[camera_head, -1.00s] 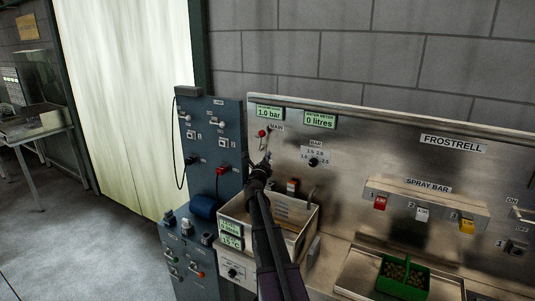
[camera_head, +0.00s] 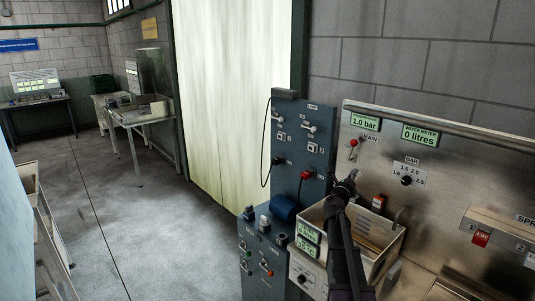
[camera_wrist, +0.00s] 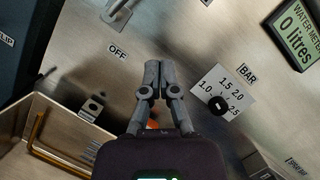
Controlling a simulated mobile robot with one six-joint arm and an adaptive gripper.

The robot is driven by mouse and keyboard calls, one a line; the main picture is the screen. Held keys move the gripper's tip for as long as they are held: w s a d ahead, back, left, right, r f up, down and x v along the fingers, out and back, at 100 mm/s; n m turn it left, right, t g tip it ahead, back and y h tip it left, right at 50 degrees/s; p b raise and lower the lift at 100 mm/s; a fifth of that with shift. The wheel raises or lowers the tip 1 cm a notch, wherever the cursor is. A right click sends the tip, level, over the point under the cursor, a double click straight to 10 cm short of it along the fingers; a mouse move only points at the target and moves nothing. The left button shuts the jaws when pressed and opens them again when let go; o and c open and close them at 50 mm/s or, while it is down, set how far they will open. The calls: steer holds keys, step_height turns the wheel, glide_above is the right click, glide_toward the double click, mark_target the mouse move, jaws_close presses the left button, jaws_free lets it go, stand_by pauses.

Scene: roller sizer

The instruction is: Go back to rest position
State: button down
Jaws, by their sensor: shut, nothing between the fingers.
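My gripper (camera_head: 345,184) is at the end of my dark arm, in front of the steel panel (camera_head: 448,165) and above the metal basin (camera_head: 396,250). In the wrist view my gripper (camera_wrist: 158,65) has its two fingertips together with nothing between them. The red-knobbed MAIN lever (camera_head: 352,143) is just above and apart from it. To its right is the BAR dial (camera_head: 406,180), which also shows in the wrist view (camera_wrist: 216,106). The displays read 1.0 bar (camera_head: 366,122) and 0 litres (camera_head: 420,135).
A blue-grey control cabinet (camera_head: 270,235) stands left of the basin. A pale strip curtain (camera_head: 232,100) hangs behind it. Tables (camera_head: 140,116) with equipment stand at the back left, and a rack (camera_head: 42,235) is at the left edge. The grey floor between is clear.

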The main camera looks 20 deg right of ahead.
steer(key=s+a+f+m+g+y, duration=0.3)
steer(key=s+a+f+m+g, duration=0.25)
steer(key=a+f+m, duration=0.5)
steer(key=s+a+f+m+g+y, duration=0.4)
steer(key=s+a+m, duration=0.3)
steer(key=m, duration=0.7)
steer(key=s+a+f+m+g+y, duration=0.1)
steer(key=s+a+f+m+y, duration=0.2)
steer(key=a, duration=0.5)
steer(key=s+a+f+m+g+y, duration=0.1)
steer(key=s+a+f+m+y, duration=0.2)
steer(key=s+a, duration=0.3)
steer(key=s+a+f+m+g+y, duration=0.1)
steer(key=s+a+f+m+y, duration=0.2)
steer(key=a, duration=0.7)
steer(key=shift+s+a+m+y, duration=0.35)
steer(key=shift+s+m, duration=0.1)
steer(key=shift+s, duration=0.45)
steer(key=shift+g, duration=0.25)
